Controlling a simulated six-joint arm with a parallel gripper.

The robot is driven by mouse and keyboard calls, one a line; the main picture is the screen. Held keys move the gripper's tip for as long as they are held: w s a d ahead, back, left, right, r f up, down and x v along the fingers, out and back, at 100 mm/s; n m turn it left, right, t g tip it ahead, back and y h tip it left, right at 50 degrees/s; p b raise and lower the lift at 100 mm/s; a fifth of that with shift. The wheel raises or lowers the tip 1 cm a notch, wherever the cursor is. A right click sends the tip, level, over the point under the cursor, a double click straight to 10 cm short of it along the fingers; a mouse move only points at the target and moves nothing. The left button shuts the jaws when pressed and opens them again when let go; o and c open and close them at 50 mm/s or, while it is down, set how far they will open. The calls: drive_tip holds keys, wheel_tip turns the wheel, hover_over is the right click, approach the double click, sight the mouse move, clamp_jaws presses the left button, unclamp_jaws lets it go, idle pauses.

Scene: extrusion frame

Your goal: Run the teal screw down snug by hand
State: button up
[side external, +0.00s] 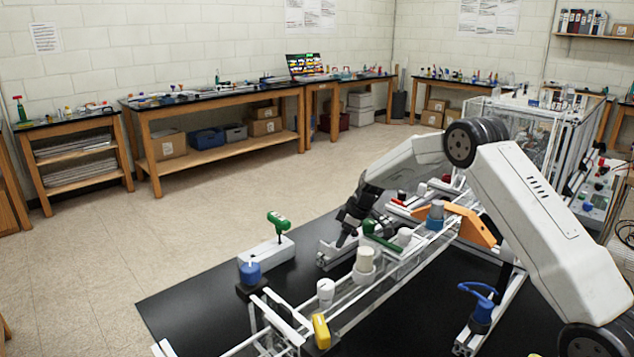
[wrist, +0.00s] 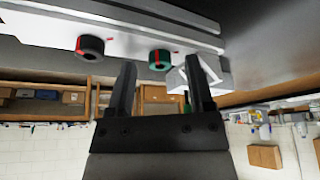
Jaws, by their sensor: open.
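The teal screw (wrist: 159,59) shows in the wrist view as a short round head with a dark centre hole and a red mark, against a pale extrusion rail (wrist: 140,30). My gripper (wrist: 162,66) is open and empty. In the wrist view its two black fingers appear on either side of the teal head, with gaps at both sides; I cannot tell how far short of it the tips stop. In the side view my gripper (side external: 343,238) is low over the frame, and I cannot make out the teal screw there.
A black round head (wrist: 89,46) with a red mark sits left of the teal one on the rail. A white angled bracket (wrist: 203,75) is close by the right finger.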

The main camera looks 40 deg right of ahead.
clamp_jaws()
drive_tip(key=shift+m, duration=0.5)
drive_tip(key=shift+a+m+t+h, duration=0.15)
drive_tip(key=shift+m+h, duration=0.3)
drive_tip(key=shift+m, duration=0.65)
drive_tip(key=shift+m+t+h, duration=0.25)
drive_tip(key=shift+m+h, duration=0.2)
drive_tip(key=shift+m, duration=0.95)
unclamp_jaws()
